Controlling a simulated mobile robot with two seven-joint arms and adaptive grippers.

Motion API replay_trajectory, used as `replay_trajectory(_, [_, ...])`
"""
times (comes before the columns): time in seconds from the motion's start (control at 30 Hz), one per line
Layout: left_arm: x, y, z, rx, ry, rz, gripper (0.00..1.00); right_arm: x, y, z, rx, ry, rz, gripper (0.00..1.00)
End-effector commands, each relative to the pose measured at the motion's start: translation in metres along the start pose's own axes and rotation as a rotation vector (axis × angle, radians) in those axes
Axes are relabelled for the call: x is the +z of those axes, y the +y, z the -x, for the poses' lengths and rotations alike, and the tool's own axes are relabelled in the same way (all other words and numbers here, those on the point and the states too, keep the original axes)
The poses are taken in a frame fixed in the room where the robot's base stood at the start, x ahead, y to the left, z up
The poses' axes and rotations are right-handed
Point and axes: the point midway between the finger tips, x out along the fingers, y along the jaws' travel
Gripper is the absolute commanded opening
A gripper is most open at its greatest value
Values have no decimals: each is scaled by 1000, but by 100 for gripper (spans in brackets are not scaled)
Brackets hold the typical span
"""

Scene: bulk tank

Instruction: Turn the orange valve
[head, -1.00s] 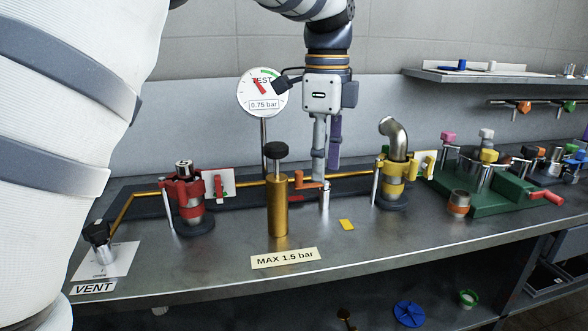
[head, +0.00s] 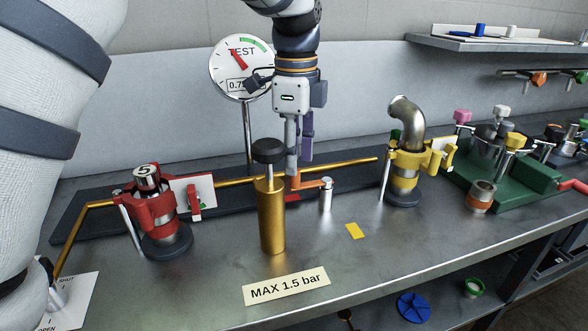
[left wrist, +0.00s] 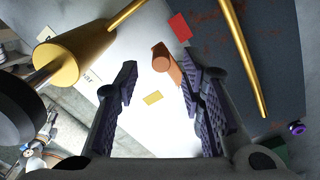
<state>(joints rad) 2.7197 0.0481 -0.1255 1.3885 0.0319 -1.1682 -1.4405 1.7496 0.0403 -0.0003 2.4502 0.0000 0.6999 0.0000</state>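The orange valve (head: 316,184) is a lever beside a short silver post, behind the brass cylinder. My left gripper (head: 298,166) comes down from above at the lever's left part, and its fingers hide some of it. In the left wrist view the fingers of my left gripper (left wrist: 158,88) are apart. The orange lever (left wrist: 166,66) lies between them, close to the right finger. Whether that finger touches it I cannot tell. My right gripper is not in view.
A brass cylinder (head: 272,220) with a black knob stands just in front of the gripper. A red clamp fitting (head: 150,210) is left, a yellow clamped elbow pipe (head: 405,150) right. A round gauge (head: 241,68) is behind. The bench front around the label (head: 286,286) is clear.

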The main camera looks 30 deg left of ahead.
Motion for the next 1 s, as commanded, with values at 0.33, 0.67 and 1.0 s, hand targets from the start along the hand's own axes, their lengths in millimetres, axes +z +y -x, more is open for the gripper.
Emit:
replay_trajectory(0.33, [0, 0, -38, -1, 0, 1, 36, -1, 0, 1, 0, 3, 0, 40])
replay_trajectory(0.67, [0, 0, -38, -1, 0, 0, 2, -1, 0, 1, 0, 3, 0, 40])
replay_trajectory(1.0, [-3, -5, -40, 2, -1, 4, 0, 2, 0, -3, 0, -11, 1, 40])
